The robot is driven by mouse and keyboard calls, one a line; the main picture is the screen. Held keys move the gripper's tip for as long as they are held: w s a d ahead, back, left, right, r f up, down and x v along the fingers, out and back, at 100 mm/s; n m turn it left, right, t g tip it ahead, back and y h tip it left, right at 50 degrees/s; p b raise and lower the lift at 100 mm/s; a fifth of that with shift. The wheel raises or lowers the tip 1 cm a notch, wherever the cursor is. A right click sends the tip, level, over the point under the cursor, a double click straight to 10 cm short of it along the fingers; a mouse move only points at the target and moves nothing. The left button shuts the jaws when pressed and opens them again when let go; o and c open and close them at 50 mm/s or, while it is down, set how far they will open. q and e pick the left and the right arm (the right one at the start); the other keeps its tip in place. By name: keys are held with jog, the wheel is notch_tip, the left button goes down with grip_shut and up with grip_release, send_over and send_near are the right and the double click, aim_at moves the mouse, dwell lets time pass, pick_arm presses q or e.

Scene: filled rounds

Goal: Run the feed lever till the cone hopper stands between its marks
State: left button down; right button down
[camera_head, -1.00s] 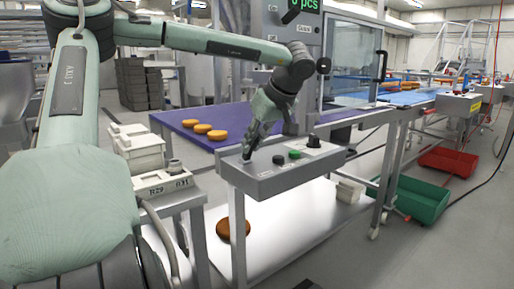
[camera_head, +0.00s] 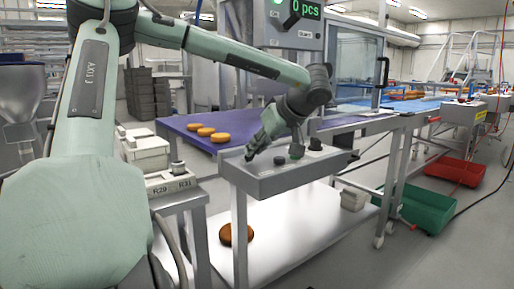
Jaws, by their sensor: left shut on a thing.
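A grey control box (camera_head: 290,177) stands on a frame in the middle, with a black flat button (camera_head: 280,160), a green button partly hidden behind my gripper, and a black knob (camera_head: 315,144) on top. My left gripper (camera_head: 253,153) reaches down to the left end of the box top and is shut on what looks like the small dark feed lever there, which its fingers mostly hide. A grey cone-shaped hopper (camera_head: 22,108) shows at the far left, partly cut off by the picture edge; I cannot make out its marks. My right gripper is not in view.
A purple conveyor (camera_head: 180,124) with several orange rounds (camera_head: 219,137) runs behind the box. A display reading "0 pcs" (camera_head: 305,9) is above. Another round (camera_head: 232,234) lies on the lower shelf. Green (camera_head: 428,212) and red (camera_head: 455,171) crates stand on the right floor.

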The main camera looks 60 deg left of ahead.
pick_arm(q)
jog(key=c, duration=1.5)
grip_release()
jog(key=shift+d, duration=0.1)
jog(key=v, duration=1.2)
jog(key=shift+f, duration=0.1)
